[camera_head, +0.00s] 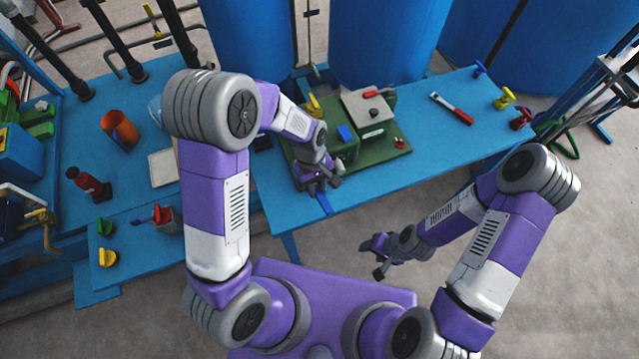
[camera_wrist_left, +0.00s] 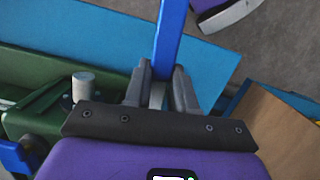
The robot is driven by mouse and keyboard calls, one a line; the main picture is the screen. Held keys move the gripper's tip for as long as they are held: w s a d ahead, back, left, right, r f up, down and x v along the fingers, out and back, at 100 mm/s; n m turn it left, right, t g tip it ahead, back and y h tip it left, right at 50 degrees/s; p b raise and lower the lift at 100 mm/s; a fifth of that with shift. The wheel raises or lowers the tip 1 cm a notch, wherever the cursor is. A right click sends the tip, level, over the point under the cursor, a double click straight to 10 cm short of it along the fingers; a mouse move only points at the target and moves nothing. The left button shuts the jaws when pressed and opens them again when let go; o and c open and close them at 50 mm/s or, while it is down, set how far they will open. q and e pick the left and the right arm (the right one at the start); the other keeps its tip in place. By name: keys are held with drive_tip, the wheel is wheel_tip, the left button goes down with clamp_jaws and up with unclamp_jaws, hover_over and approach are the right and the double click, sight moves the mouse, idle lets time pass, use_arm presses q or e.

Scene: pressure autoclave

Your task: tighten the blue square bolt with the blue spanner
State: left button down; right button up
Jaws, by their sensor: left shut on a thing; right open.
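The blue spanner (camera_head: 323,203) is held by my left gripper (camera_head: 327,181) at the front edge of the blue table. In the left wrist view the spanner's blue shaft (camera_wrist_left: 169,42) runs up from between the two grey fingers (camera_wrist_left: 160,80), which are shut on it. A small blue squarish piece (camera_head: 345,132) sits on the green unit, just beyond the left gripper; I cannot tell whether it is the blue square bolt. Any contact between spanner and bolt is hidden. My right gripper (camera_head: 377,257) is open and empty, over the floor in front of the table.
The green base (camera_head: 388,150) carries a pale box (camera_head: 366,108) with a red knob. A red-handled tool (camera_head: 452,108) and valves lie to the right. Blue tanks (camera_head: 385,40) stand behind.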

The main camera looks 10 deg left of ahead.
use_arm(q)
drive_tip(key=shift+w+f+b, duration=0.15)
drive_tip(key=shift+f+b, duration=0.15)
drive_tip(key=shift+f, duration=0.4)
drive_tip(key=shift+s+f+b, duration=0.45)
wheel_tip(320, 180, down, 3)
drive_tip(key=shift+w+r+b, duration=0.15)
drive_tip(key=shift+b, duration=0.75)
drive_tip(key=shift+f+b, duration=0.6)
drive_tip(key=shift+f, duration=0.5)
drive_tip(key=shift+s+a+r+m, duration=0.1)
drive_tip(key=shift+s+a+m, duration=0.2)
drive_tip(key=shift+m, duration=0.25)
drive_tip(key=shift+s+a+m, duration=0.2)
drive_tip(key=shift+a+m, duration=0.2)
drive_tip(key=shift+m, duration=0.15)
drive_tip(key=shift+r, duration=0.15)
drive_tip(key=shift+r+p, duration=2.1)
drive_tip(key=shift+r, duration=0.3)
